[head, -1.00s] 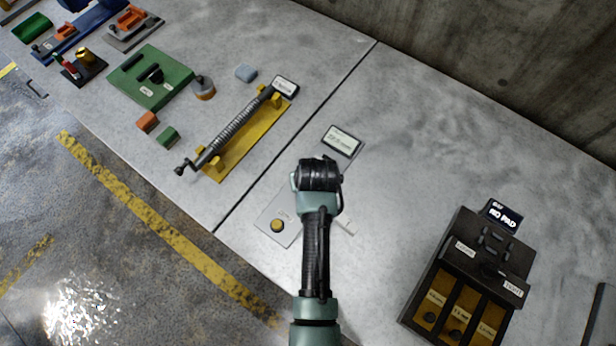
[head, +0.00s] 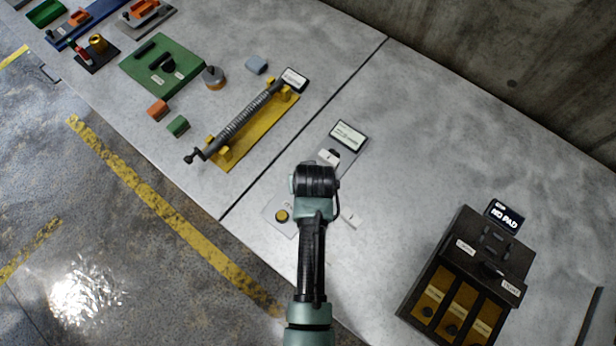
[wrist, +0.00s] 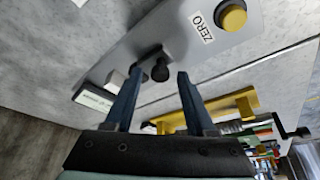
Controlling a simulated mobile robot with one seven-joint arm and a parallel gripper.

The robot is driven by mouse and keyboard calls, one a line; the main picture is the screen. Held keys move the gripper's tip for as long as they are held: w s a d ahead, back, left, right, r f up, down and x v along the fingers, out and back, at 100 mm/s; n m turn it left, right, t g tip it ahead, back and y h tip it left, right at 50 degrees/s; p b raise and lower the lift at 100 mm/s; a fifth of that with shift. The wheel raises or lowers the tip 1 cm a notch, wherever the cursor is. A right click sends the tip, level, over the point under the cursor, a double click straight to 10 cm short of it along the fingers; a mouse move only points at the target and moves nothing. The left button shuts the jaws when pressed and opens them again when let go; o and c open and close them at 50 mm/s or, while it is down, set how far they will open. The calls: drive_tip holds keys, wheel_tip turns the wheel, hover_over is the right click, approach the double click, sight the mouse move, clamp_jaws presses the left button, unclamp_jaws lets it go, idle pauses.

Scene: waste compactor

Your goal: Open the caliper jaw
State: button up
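The caliper is a grey plate (head: 271,212) on the bench, with a yellow button (head: 282,215), a white piece (head: 329,157) and a small screen (head: 347,134). My arm covers its middle in the head view. The wrist view shows the plate (wrist: 178,38), the ZERO label (wrist: 202,26), the yellow button (wrist: 232,18) and the screen (wrist: 95,98). A black knob (wrist: 160,71) stands on the plate. My gripper (wrist: 161,75) is open, its two blue fingers apart, with the knob showing in the gap between the tips. I cannot tell whether they touch it.
A yellow tray (head: 262,128) with a spring rod lies to the left. A dark box (head: 430,270) with yellow compartments and a NO PAD screen (head: 503,217) stands at the right. Green fixtures and small blocks lie at the upper left. Bare bench separates the caliper from the box.

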idle(0.3)
drive_tip(key=v, duration=1.3)
drive_tip(key=shift+b, duration=0.45)
